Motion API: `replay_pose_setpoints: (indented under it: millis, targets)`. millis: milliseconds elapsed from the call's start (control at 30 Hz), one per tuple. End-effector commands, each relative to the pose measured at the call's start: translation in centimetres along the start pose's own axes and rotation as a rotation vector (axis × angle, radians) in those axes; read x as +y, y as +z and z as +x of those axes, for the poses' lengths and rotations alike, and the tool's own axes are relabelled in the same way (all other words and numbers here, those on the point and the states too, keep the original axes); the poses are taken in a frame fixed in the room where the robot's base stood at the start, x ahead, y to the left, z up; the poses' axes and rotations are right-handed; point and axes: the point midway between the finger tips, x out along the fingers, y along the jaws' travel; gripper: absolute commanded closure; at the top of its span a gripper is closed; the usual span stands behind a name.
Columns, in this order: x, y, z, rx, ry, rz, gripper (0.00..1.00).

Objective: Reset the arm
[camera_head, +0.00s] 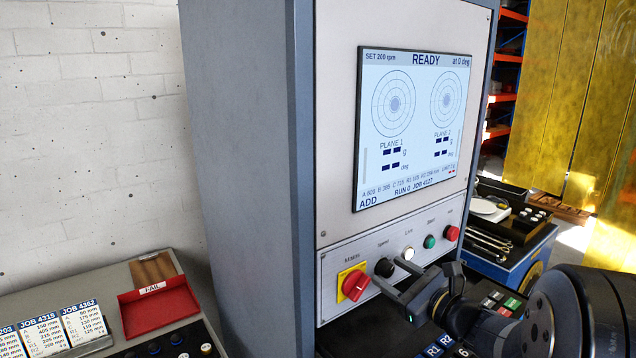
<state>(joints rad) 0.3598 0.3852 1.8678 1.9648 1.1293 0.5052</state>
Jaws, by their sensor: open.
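My gripper (396,288) is at the lower right, in front of the balancing machine's control panel. Its dark fingers are apart and I see nothing between them. My arm reaches in from the right edge. The fingers show just below and right of the red main switch (355,284) on its yellow plate. The black speed knob (384,267) shows just above them. I cannot tell whether the fingers touch the panel.
The machine's cabinet (250,150) carries a screen (414,125) reading READY. White, green (430,241) and red (451,233) buttons line the panel. A red FAIL tray (158,308) and job cards (45,330) sit lower left. A blue tool cart (515,262) stands right.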

Motion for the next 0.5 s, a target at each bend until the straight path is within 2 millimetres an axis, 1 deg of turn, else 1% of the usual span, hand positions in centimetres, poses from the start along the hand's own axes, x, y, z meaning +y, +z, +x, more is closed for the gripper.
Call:
replay_pose_setpoints:
  millis: [167, 267, 500]
  targets:
    - [-0.1, -0.1, -0.9, 0.0, -0.002, 0.006, 0.49]
    - [-0.1, -0.1, -2.3, 0.0, -0.005, 0.007, 0.49]
    - [-0.1, -0.2, -6.3, 0.001, -0.005, 0.007, 0.49]
